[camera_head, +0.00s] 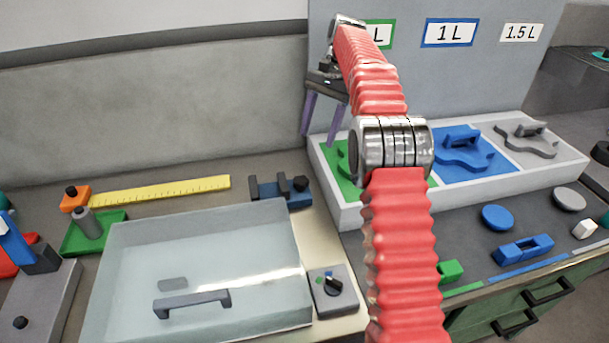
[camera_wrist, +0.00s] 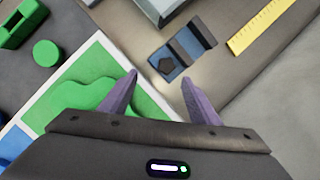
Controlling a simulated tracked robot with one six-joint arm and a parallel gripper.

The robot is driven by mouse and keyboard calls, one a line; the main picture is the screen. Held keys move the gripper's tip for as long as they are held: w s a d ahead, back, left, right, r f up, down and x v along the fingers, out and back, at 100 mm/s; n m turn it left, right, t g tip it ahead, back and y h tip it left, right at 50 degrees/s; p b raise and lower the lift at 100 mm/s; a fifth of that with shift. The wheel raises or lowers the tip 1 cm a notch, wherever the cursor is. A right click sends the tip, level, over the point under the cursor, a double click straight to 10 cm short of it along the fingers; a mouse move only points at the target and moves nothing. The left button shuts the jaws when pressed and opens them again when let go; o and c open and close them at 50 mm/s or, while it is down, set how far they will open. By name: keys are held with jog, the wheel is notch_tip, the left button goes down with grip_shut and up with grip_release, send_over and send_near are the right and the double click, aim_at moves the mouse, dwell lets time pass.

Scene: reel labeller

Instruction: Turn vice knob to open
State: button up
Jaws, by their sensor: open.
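The vice (camera_head: 284,192) has a blue base and dark jaw blocks, and stands on the bench behind the clear-lidded box. Its dark knob (camera_head: 300,184) is at its right end. In the wrist view the vice (camera_wrist: 192,45) is at top centre, and its faceted knob (camera_wrist: 168,68) faces me. My gripper (camera_head: 318,138) points down with two purple fingers, to the right of the vice and higher in the head view. In the wrist view my gripper (camera_wrist: 160,75) is open and empty, with the knob showing between and just beyond the fingertips. I see no contact.
A clear-lidded box (camera_head: 205,265) with a dark handle stands in front of the vice. A yellow ruler (camera_head: 160,190) lies to its left. A white-framed tray (camera_head: 507,187) with green, blue and grey sections is on the right. A small switch box (camera_head: 333,292) stands beside the clear box.

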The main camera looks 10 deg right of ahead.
aim_at(302, 180)
jog(key=shift+s+d+f+m+t+y, duration=0.1)
jog(key=shift+s+f+m+t, duration=0.4)
jog(key=shift+m, duration=1.75)
jog(key=shift+s+d+f+m+t+y, duration=0.15)
jog(key=shift+s+m+t, duration=0.55)
jog(key=shift+m, duration=1.5)
jog(key=shift+s+d+f+m+t+y, duration=0.1)
jog(key=shift+s+f+m+t, duration=0.5)
jog(key=shift+m, duration=1.65)
jog(key=shift+w+a+r, duration=0.1)
jog(key=shift+w, duration=0.15)
jog(key=x, duration=1.3)
jog(key=shift+w+a+f, duration=0.1)
jog(key=shift+w+f, duration=0.1)
jog(key=shift+w, duration=0.05)
jog(key=shift+c, duration=0.2)
jog(key=c, duration=1)
